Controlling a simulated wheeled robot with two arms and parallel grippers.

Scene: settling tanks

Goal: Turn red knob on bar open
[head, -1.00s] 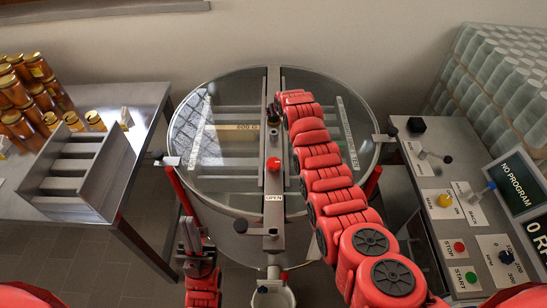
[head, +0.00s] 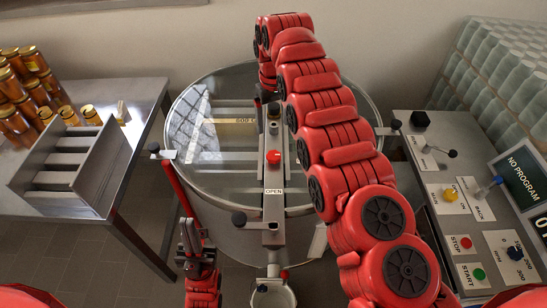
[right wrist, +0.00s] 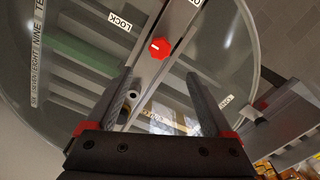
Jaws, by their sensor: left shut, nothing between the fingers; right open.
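The red knob (head: 273,157) sits on the metal bar (head: 272,205) across the round glass-lidded tank (head: 215,185). An OPEN label (head: 273,191) lies on the bar on the near side of the knob. The right wrist view shows the knob (right wrist: 160,48) with a small white mark, ahead of my right gripper (right wrist: 160,78). That gripper is open and empty, apart from the knob, with its fingers on either side of the bar's line. My left gripper (head: 189,232) is shut and empty, low at the tank's near left.
A control panel (head: 440,180) with buttons and levers stands right of the tank. On the left, a steel table (head: 145,95) carries honey jars (head: 30,100) and a slotted metal box (head: 75,175).

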